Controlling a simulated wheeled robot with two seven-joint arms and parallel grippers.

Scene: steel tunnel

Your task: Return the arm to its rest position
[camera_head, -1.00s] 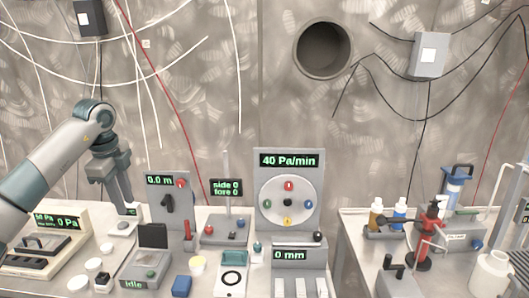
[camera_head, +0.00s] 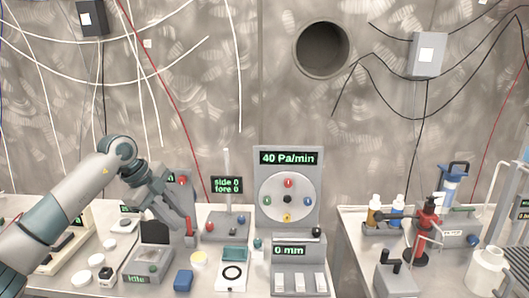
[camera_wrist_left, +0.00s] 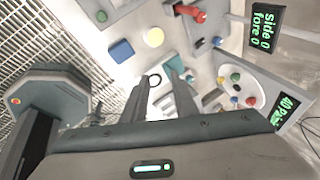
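My left arm comes in from the left of the head view, bent at a grey joint. My left gripper (camera_head: 176,222) slants down to the right over the bench, in front of the grey panel with the red knob (camera_head: 183,181), and hides much of that panel. In the left wrist view its two fingers (camera_wrist_left: 156,82) stand apart, with nothing seen held between them. My right gripper is in neither view.
The dial panel (camera_head: 261,207) stands right of the gripper, with the side/fore display (camera_head: 227,185) between. A second bench at right holds bottles (camera_head: 397,212) and a red device (camera_head: 427,222).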

